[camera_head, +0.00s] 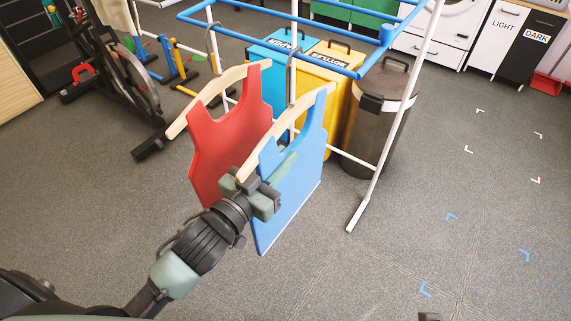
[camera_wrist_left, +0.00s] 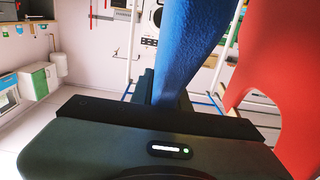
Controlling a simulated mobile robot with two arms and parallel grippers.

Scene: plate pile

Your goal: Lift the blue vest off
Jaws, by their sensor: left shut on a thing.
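The blue vest (camera_head: 295,190) hangs on a pale wooden hanger (camera_head: 314,101), its dark hook up at the rack's blue rail. My left gripper (camera_head: 266,196) is shut on the blue vest at its near side, just below the near end of the hanger. In the left wrist view the blue vest (camera_wrist_left: 185,45) rises from between the jaws; the fingertips are partly hidden by it. The red vest (camera_head: 222,130) hangs to the left on its own hanger, close beside the blue one. It also shows at the right of the left wrist view (camera_wrist_left: 290,70).
The rack's blue rail (camera_head: 265,45) and white post (camera_head: 400,115) stand behind and right of the vests. Blue, yellow (camera_head: 342,95) and dark bins (camera_head: 375,125) stand close behind. An exercise bike (camera_head: 120,80) is at the left. The floor at the right is clear, with corner marks.

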